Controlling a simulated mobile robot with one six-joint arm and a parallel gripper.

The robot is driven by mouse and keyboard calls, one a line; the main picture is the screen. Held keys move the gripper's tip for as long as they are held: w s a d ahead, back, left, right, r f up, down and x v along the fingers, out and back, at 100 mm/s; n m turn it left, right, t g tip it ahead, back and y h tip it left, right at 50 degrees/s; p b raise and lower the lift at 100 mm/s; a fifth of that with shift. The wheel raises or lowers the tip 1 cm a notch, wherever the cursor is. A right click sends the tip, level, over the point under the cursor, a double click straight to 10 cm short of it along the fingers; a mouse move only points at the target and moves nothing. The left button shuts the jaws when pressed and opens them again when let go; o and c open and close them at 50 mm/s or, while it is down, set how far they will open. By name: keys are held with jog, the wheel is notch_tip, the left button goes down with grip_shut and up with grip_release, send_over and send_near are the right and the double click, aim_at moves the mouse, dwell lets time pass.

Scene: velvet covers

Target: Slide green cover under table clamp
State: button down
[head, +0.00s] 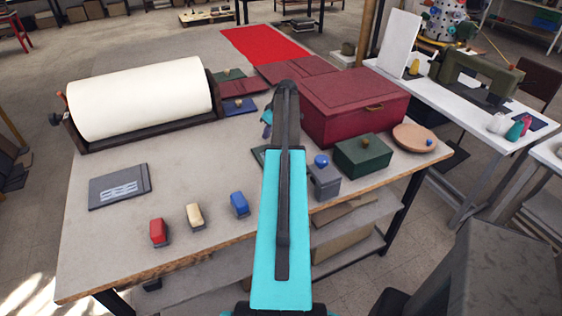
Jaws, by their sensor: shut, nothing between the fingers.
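A green cover (259,154) lies flat on the table, mostly hidden behind my arm; only its left edge shows. A grey clamp block with a blue knob (324,182) sits at the table's front edge, just right of my arm, and looks like the table clamp. Whether the cover touches it is hidden. My gripper (267,130) shows only in part, left of the dark arm link and just above the cover's visible edge. It is shut with nothing in it; its fingertips are hard to make out.
A big maroon box (352,106), a green box with a yellow knob (363,156) and a round wooden disc (414,137) stand right. A white roll (141,97) stands left. Red (158,233), cream (194,216) and blue (239,204) blocks line the front.

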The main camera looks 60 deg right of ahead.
jog(key=shift+f+b, duration=0.3)
jog(key=shift+f, duration=0.35)
jog(key=shift+r, duration=0.2)
dwell(0.8)
jog(key=shift+s+a, duration=0.15)
jog(key=shift+s+a, duration=0.15)
jog(key=shift+s, duration=0.1)
jog(key=shift+s+a+b, duration=0.1)
jog(key=shift+s+b, duration=0.05)
jog(key=shift+b, duration=0.15)
dwell(0.3)
jog(key=shift+s+a, duration=0.2)
jog(key=shift+s, duration=0.05)
jog(key=shift+s, duration=0.1)
dwell(0.4)
jog(key=shift+s+a, duration=0.3)
jog(key=shift+s, duration=0.1)
dwell(0.4)
